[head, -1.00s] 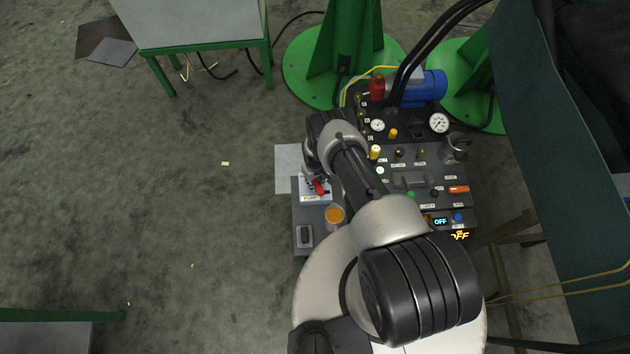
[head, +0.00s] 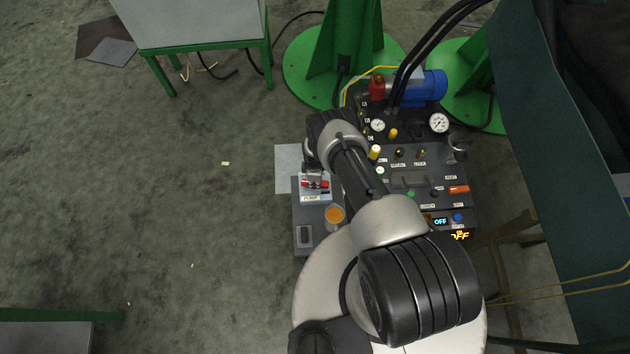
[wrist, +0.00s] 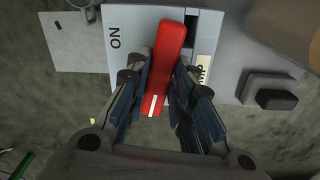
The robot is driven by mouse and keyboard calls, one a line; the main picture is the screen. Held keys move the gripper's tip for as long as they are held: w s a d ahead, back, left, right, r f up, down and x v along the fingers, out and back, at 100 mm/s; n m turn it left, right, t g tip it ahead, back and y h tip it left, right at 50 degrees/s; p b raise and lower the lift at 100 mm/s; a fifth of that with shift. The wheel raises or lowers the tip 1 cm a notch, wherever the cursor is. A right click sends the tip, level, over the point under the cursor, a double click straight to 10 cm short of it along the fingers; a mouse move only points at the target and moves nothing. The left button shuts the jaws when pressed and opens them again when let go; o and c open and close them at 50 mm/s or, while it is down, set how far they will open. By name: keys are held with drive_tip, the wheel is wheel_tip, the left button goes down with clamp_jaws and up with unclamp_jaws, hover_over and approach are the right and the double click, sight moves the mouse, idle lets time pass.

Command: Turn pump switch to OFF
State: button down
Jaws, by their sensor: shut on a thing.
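The pump switch has a red handle (wrist: 168,58) with a small white mark near its end. It sits on a pale plate (wrist: 122,62) with "ON" printed beside it; the plate's "PUMP" label (head: 310,198) is partly covered in the wrist view. My gripper (wrist: 160,76) has one finger on each side of the red handle and is shut on it. In the head view the red handle (head: 314,184) lies roughly crosswise under my gripper (head: 313,178). Any "OFF" print on the plate is hidden.
An orange round part (head: 335,215) and a black rocker (head: 305,235) are close by.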

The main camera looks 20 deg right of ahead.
drive_tip(key=shift+n, duration=1.1)
drive_tip(key=c, duration=1.4)
unclamp_jaws()
wheel_tip(320, 180, up, 12)
